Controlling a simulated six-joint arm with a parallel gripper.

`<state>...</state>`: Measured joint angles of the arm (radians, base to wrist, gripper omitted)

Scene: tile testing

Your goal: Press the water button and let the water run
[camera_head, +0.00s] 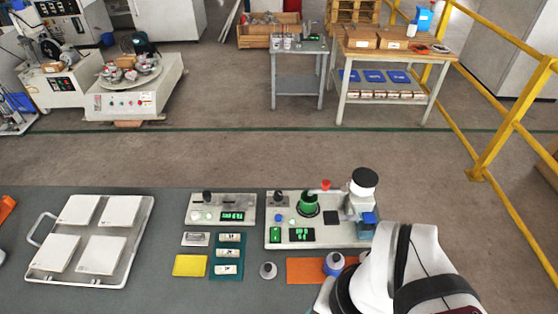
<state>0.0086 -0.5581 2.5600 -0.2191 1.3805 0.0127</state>
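A long pale test unit (342,234) sits on the grey-green bench, right of centre. It carries a blue button (279,218), a black knob (278,197), a green round part with a red tip (308,203), and a dark display with green digits (301,234). No label reading water can be made out, so I cannot tell which control is the water button. No running water can be made out. My white arm (425,257) covers the lower right, close to the unit's right end. I make out no gripper fingers.
A smaller panel with a display (220,210) stands left of the unit. A tray (139,241) holds several white tiles.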

